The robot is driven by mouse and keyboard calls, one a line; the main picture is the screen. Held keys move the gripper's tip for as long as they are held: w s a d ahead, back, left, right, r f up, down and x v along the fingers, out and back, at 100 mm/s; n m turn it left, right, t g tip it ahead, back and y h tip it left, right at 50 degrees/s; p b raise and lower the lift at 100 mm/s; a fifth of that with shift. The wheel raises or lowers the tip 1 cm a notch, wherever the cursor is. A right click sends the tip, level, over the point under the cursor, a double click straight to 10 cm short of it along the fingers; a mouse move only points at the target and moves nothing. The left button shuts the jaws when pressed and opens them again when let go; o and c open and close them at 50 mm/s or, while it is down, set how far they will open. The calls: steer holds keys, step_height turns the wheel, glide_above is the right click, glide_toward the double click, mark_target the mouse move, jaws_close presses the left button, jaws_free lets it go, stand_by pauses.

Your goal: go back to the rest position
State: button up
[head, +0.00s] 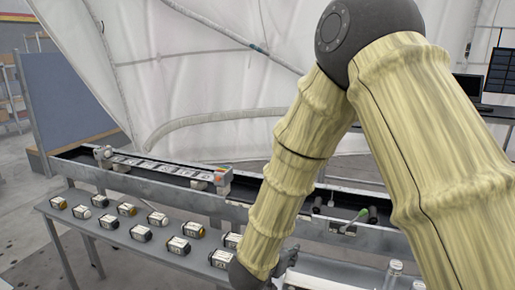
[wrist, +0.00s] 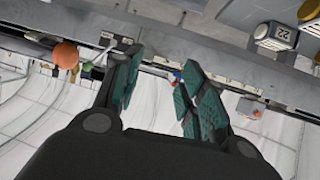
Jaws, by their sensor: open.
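My gripper shows in the wrist view (wrist: 160,64) with its two green-padded fingers apart and nothing between them. In the head view my arm hangs down across the right half, and the gripper (head: 288,262) is mostly hidden behind its lower end, near the right part of the bench (head: 180,258). A block marked 22 (wrist: 279,37) is in the upper right of the wrist view, apart from the fingers. An orange round thing (wrist: 66,54) is to the left of the fingers.
Several small labelled blocks (head: 140,233) stand in rows on the bench. Behind it runs a long grey trough (head: 125,182) with a strip of cards. A green-tipped item (head: 357,219) and clear bottles (head: 393,271) are at the right. White tent cloth hangs behind.

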steer(key=s+d+f+n+g+y, duration=0.1)
steer(key=s+d+f+g, duration=0.15)
steer(key=s+f, duration=0.4)
steer(key=s+d+f+n+g+y, duration=0.1)
steer(key=s+d+f+y, duration=0.15)
steer(key=f, duration=0.75)
steer(key=s+d+f+n+g+y, duration=0.1)
steer(key=s+d+f, duration=0.4)
steer(key=f, duration=0.4)
steer(key=s+d+f+g, duration=0.1)
steer(key=s+f+g, duration=0.1)
steer(key=s, duration=0.6)
steer(key=s+d+f+n+g+y, duration=0.1)
steer(key=s+d+f+g, duration=0.1)
steer(key=s+f, duration=0.3)
steer(key=s+d+f+n+g+y, duration=0.1)
steer(key=s+f, duration=0.3)
steer(key=s, duration=0.9)
steer(key=shift+s+d+g, duration=0.25)
steer(key=shift+d+g, duration=0.25)
steer(key=shift+g, duration=0.25)
